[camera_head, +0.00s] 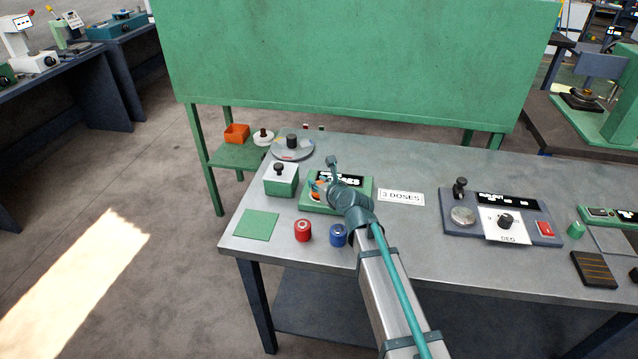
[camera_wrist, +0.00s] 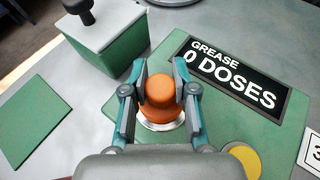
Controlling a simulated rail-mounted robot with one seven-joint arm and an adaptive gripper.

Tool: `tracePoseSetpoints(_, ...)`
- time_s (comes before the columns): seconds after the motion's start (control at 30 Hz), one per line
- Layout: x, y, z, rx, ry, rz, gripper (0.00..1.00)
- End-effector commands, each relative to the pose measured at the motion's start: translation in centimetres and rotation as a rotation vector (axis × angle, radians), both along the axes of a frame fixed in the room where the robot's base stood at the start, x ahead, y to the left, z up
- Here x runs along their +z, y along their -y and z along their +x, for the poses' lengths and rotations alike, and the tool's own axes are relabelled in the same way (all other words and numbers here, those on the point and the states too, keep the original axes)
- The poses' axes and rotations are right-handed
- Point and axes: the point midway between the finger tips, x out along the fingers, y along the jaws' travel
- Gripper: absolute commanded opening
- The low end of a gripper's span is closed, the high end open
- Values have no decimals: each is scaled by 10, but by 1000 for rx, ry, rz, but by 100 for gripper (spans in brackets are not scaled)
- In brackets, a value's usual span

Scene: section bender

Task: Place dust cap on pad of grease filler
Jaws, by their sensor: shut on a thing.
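The orange dust cap (camera_wrist: 160,100) sits over a round metal rim on the green grease filler (camera_wrist: 112,108), whose display reads "GREASE 0 DOSES". My gripper (camera_wrist: 160,92) has its two fingers closed on the cap's sides. In the head view, my gripper (camera_head: 321,186) is over the filler (camera_head: 310,206), and the cap is mostly hidden. A flat green square pad (camera_wrist: 36,118) lies bare on the table, left of the filler. It also shows in the head view (camera_head: 256,225).
A green box with a white lid and black knob (camera_head: 282,180) stands between pad and round dial plate (camera_head: 292,150). Red (camera_head: 303,230) and blue (camera_head: 338,235) canisters stand at the front. A "3 DOSES" card (camera_head: 401,197) lies right of the filler.

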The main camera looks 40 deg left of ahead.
Motion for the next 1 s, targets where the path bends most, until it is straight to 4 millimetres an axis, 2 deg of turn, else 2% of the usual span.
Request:
tracePoseSetpoints(0.2,-3,0,0,0,0,0,0)
tracePoseSetpoints(0.23,-3,0,0,0,0,0,29)
tracePoseSetpoints(0.37,-2,0,0,0,0,0,50)
tracePoseSetpoints(0.4,-2,0,0,0,0,0,52)
tracePoseSetpoints(0.77,2,1,0,0,1,1,52)
tracePoseSetpoints(1.0,12,30,-15,-1,2,0,52)
